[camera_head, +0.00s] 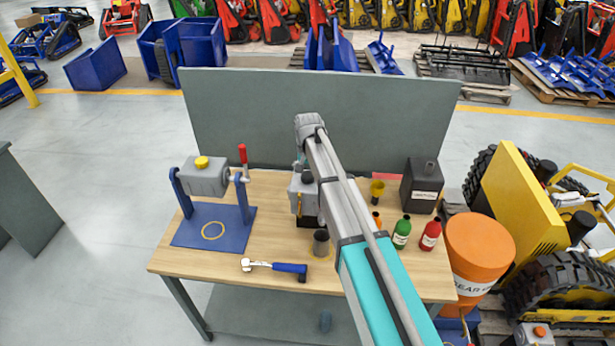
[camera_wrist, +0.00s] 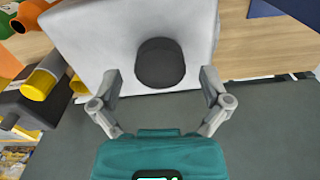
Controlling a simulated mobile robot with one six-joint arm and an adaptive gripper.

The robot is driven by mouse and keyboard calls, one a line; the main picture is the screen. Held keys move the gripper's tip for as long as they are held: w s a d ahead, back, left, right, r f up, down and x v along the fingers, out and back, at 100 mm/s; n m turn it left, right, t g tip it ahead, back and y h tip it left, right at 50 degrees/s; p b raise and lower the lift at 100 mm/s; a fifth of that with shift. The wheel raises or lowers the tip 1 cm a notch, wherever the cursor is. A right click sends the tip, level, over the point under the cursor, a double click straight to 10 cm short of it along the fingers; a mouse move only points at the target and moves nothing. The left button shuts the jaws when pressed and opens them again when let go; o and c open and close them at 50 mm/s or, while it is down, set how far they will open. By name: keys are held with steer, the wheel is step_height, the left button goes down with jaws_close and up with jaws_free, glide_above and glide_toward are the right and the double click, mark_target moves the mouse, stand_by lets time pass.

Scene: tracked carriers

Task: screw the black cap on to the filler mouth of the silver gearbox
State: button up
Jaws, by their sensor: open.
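The silver gearbox (camera_head: 302,187) stands near the middle of the bench, partly hidden behind my arm. Its pale top face (camera_wrist: 100,40) fills the upper middle of the wrist view. The round black cap (camera_wrist: 160,63) sits on that face; I cannot tell whether it is threaded on. My gripper (camera_wrist: 160,76) is open, one finger on each side of the cap, with gaps between the fingers and the cap. The filler mouth does not show.
A blue stand (camera_head: 186,234) at left holds a grey housing with a yellow cap (camera_head: 202,162). A blue-handled ratchet (camera_head: 275,267) and a dark cup (camera_head: 320,242) are at the front. A grey panel (camera_head: 240,110) stands behind.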

steer(key=n, duration=0.4)
steer(key=shift+n, duration=0.4)
steer(key=n, duration=0.4)
steer(key=shift+n, duration=0.4)
steer(key=n, duration=0.4)
steer(key=shift+n, duration=2.9)
steer(key=c, duration=1)
